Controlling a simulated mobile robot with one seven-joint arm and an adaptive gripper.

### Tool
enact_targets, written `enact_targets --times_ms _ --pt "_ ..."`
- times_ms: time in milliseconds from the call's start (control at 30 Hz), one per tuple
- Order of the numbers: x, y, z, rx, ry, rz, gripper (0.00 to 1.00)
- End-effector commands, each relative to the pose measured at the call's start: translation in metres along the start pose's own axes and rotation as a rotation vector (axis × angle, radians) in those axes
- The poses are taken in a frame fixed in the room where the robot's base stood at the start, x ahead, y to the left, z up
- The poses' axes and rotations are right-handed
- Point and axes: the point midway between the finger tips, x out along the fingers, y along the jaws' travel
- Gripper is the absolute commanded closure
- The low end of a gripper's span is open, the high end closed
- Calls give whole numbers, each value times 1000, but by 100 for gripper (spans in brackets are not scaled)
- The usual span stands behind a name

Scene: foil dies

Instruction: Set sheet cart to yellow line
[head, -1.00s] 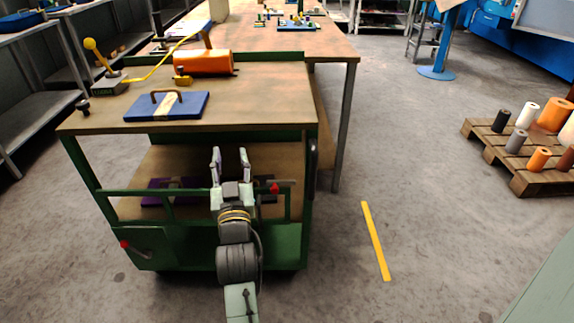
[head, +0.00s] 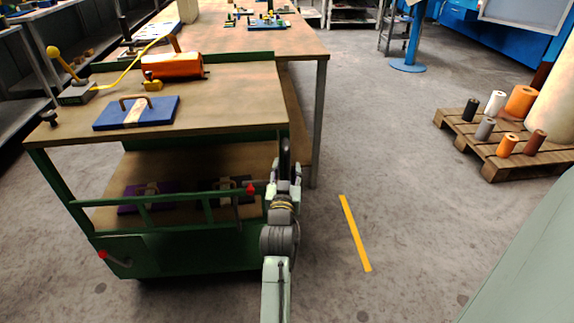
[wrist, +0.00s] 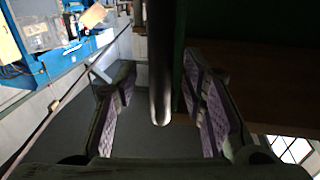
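The sheet cart (head: 190,218) is green with a brown top and a lower shelf, and stands left of centre in the head view. The yellow line (head: 355,233) is a short strip on the floor to the right of the cart, apart from it. My gripper (head: 287,172) is at the cart's right front corner, by a dark upright handle (head: 285,150). In the wrist view my gripper (wrist: 160,108) is open, and the handle bar (wrist: 160,75) stands between its fingers with gaps on both sides.
A blue die (head: 137,112) and an orange roll (head: 172,66) lie on the cart top. A long table (head: 318,110) stands behind the cart. A pallet (head: 490,150) with several rolls is at the right. The floor around the yellow line is clear.

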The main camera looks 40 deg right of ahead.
Motion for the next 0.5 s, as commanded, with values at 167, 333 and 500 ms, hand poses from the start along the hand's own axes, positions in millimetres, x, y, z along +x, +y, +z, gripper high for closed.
enact_targets --times_ms 167,333,500 --pt "12 0 -1 0 1 -1 62" --pt "13 0 0 1 0 -1 62" --pt "12 0 0 1 0 -1 67"
